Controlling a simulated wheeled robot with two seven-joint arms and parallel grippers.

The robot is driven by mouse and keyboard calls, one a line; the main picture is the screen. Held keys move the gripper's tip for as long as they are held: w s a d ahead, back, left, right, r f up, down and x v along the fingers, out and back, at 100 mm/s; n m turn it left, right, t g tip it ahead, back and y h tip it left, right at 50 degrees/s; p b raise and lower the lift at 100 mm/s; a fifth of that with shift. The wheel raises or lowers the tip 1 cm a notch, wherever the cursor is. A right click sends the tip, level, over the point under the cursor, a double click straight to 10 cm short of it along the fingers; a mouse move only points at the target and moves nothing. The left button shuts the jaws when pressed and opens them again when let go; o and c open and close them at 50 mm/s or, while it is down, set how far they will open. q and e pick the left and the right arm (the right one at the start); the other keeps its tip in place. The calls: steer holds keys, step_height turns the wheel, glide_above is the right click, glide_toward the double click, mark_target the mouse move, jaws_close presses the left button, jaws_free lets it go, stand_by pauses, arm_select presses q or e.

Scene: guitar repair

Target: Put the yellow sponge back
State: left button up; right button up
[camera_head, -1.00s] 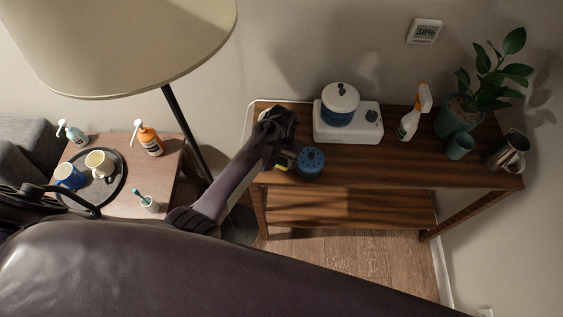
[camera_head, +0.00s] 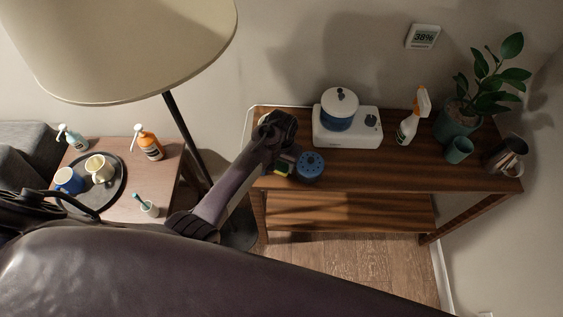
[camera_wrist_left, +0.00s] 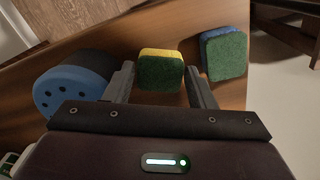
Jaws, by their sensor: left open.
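The yellow sponge (camera_wrist_left: 160,70), yellow with a green scouring face, lies on the wooden shelf top. In the left wrist view it sits between the two parted fingers of my left gripper (camera_wrist_left: 159,72), with a visible gap to the right finger. Whether the left finger touches it I cannot tell. In the head view my left gripper (camera_head: 286,165) is over the left front part of the shelf, and a bit of yellow shows beside it. The right gripper is not in view.
A blue sponge with a green face (camera_wrist_left: 224,54) lies to the right of the yellow one in the wrist view. A blue round holder with holes (camera_head: 311,163) stands close beside my gripper. A white appliance (camera_head: 347,135) and an orange-white spray bottle (camera_head: 408,128) stand behind.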

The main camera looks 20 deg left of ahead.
mark_target(281, 166)
arm_select(q)
step_height(281, 166, up, 6)
steer(key=p, duration=0.5)
steer(key=shift+r+p, duration=0.15)
steer(key=shift+p, duration=0.15)
steer(key=shift+r, duration=2.45)
